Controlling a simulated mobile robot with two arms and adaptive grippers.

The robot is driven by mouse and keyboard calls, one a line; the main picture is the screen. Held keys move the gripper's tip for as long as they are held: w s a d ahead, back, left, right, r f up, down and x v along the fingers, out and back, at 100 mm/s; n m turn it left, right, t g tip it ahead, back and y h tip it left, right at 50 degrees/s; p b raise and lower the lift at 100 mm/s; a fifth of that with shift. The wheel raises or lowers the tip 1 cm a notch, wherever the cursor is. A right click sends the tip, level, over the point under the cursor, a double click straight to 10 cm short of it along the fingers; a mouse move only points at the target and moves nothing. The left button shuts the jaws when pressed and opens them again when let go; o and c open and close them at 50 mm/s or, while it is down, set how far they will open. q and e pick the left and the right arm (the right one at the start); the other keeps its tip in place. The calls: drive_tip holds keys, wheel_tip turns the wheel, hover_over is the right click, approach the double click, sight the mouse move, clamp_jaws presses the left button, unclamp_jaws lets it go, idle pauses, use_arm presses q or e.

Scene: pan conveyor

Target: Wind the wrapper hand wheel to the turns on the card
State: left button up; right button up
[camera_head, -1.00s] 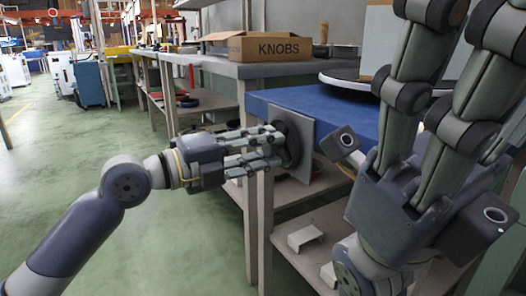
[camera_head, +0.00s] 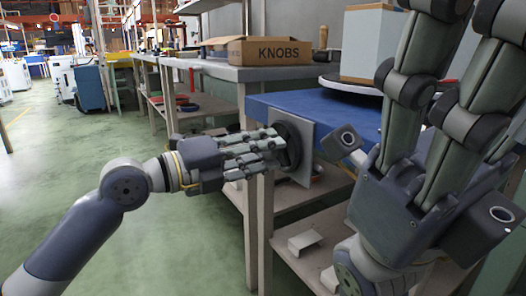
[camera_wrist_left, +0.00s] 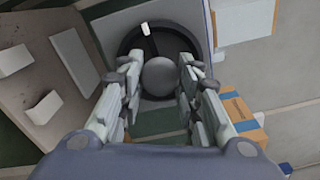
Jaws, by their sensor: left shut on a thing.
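The hand wheel (camera_head: 292,146) is a black ring on a grey plate (camera_head: 306,160) at the end of the blue-topped bench. My left gripper (camera_head: 278,146) reaches it from the left. In the left wrist view the wheel (camera_wrist_left: 128,42) has a round grey hub (camera_wrist_left: 160,76) and a white mark or handle (camera_wrist_left: 146,30) near the top of its rim. The left fingers (camera_wrist_left: 160,88) are closed in on both sides of the hub. My right gripper (camera_head: 435,110) is large in the foreground with its fingers upward; its fingertips are out of frame. I see no readable turn card.
A pale box (camera_head: 368,45) stands on the round turntable (camera_head: 350,86) on the blue bench top (camera_head: 320,103). An open carton marked KNOBS (camera_head: 270,51) sits on the bench behind. A lower shelf (camera_head: 335,228) holds a small white bracket (camera_head: 305,241).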

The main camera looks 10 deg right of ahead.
use_arm(q)
drive_tip(key=shift+s+d+f, duration=0.1)
drive_tip(key=shift+s+f, duration=0.05)
drive_tip(key=shift+f, duration=0.05)
drive_tip(key=o, duration=0.9)
drive_tip(key=shift+o, duration=0.7)
drive_tip(key=shift+r, duration=0.1)
drive_tip(key=v, duration=1.2)
